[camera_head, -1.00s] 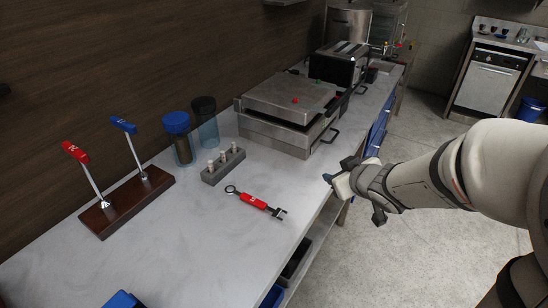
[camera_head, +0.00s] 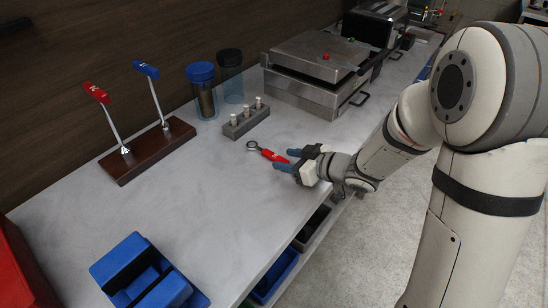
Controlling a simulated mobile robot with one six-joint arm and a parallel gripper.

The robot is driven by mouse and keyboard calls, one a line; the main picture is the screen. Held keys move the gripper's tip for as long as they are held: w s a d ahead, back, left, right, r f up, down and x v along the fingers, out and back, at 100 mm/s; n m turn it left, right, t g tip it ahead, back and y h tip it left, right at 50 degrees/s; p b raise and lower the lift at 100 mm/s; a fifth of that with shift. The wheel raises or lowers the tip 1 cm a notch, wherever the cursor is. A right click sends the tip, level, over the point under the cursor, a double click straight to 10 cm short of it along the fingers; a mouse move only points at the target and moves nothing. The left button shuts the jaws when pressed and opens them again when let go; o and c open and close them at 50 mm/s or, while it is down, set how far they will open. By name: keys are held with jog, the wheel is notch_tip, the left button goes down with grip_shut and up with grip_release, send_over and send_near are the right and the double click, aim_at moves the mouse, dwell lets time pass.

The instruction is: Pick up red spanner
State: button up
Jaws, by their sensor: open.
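The red spanner (camera_head: 269,153) lies flat on the pale worktop. Its ring end points to the upper left. Its far open-jaw end is hidden behind my gripper. My gripper (camera_head: 284,160) is at the counter's front edge, reaching in from the right over the spanner's right end. Its blue-tipped fingers are apart and nothing is held between them. I cannot tell whether the fingers touch the spanner.
A grey block with white pegs (camera_head: 246,121) stands just behind the spanner. A wooden stand (camera_head: 147,152) holds red-handled and blue-handled tools. Lidded jars (camera_head: 202,98) and a steel press (camera_head: 318,80) stand behind. The worktop's left middle is clear.

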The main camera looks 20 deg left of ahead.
jog(key=shift+w+a+f, duration=0.15)
jog(key=shift+a+f, duration=0.05)
jog(key=shift+a, duration=0.2)
grip_shut()
